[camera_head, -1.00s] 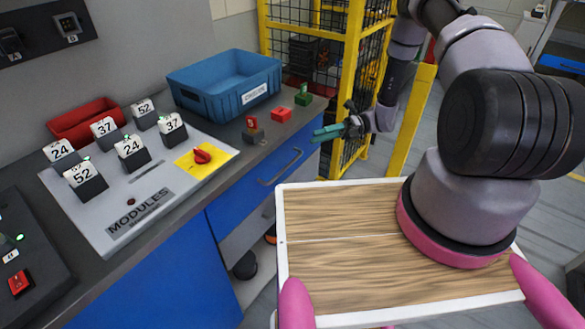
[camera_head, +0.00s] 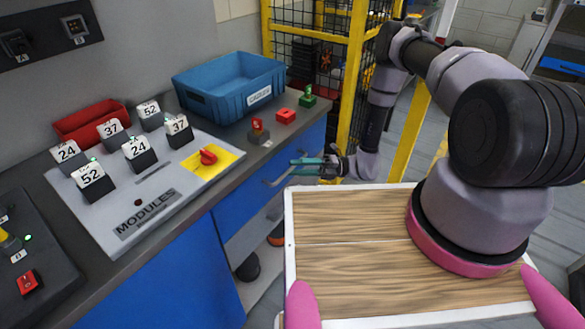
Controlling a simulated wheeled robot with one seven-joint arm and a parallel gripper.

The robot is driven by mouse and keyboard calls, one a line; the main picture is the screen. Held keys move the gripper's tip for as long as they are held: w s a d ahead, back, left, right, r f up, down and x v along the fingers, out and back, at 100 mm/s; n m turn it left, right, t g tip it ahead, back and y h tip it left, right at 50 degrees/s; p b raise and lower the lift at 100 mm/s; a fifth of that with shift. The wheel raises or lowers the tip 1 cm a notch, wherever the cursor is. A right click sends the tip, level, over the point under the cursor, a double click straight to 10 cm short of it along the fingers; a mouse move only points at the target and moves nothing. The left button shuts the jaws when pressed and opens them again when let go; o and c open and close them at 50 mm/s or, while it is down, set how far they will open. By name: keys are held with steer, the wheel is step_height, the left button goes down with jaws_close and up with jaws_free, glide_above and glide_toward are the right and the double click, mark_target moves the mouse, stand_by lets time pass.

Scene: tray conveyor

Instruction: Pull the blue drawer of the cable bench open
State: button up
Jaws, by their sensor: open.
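The blue drawer (camera_head: 236,203) is in the front of the bench, under the grey worktop, and looks shut. Its grey bar handle (camera_head: 274,180) runs along the drawer front. My gripper (camera_head: 297,168) has teal fingers and comes in from the right, with the fingertips at the right end of the handle in the picture. The jaws are open. I cannot tell whether the fingers touch the handle or are just in front of it.
A blue bin (camera_head: 228,88), a red bin (camera_head: 92,121) and a modules panel (camera_head: 150,214) stand on the worktop. Small red and green blocks sit near its far end. A yellow cage post (camera_head: 360,70) rises behind my arm. An open shelf space is below the drawer.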

steer(key=shift+s+a+r, duration=0.1)
steer(key=shift+a, duration=0.75)
jaws_close()
stand_by(0.8)
